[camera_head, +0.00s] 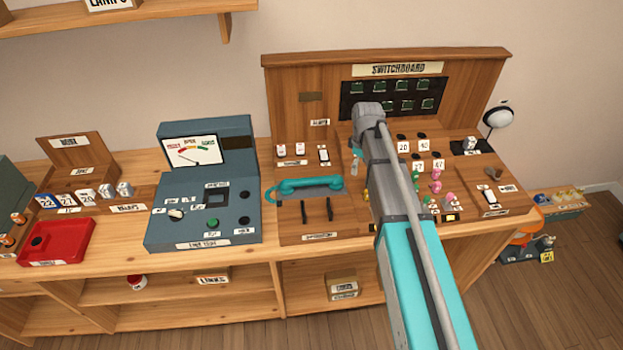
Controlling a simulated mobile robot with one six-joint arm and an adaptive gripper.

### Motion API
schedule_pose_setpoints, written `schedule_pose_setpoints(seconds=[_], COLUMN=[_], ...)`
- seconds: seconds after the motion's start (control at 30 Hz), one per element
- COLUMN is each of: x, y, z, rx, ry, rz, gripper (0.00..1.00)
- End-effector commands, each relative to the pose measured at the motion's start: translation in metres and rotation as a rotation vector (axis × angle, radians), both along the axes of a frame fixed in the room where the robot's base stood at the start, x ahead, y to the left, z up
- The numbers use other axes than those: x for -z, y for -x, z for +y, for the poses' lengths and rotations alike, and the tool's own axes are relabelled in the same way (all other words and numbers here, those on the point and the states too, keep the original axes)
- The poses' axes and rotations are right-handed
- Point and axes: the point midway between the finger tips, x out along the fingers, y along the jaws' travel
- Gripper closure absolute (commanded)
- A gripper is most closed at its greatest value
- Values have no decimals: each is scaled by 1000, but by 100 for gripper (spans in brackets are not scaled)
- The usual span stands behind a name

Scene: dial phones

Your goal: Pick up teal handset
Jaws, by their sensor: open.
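The teal handset (310,186) lies across the top of a wooden unit (288,231) at the left front of the switchboard. It lies roughly level from left to right, and a coiled teal cord shows at its left end. Two dark upright levers stand just in front of it. My arm reaches in from the lower right, over the switchboard, and its far joint is up and to the right of the handset. Nothing visible touches the handset.
The switchboard (386,68) stands behind, with pink and green plugs to the right of my arm. A blue-grey tester box (204,218) stands to the left, and a red tray (74,243) is at the far left. A shelf (130,17) hangs above.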

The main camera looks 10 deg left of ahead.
Motion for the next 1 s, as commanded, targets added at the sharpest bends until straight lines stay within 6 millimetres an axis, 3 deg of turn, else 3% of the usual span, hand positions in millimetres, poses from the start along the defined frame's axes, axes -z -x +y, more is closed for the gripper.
schedule_pose_setpoints(seconds=[0.03,0.2,0.4,0.6,1.0], x=[-9,-23,-32,-34,-32], y=[-5,-7,-4,-2,-2], z=[23,84,134,150,149], rx=[-92,-393,-641,-728,-728], ry=[0,0,0,0,0], rz=[0,0,0,0,0], gripper=[17,17,17,17,17])
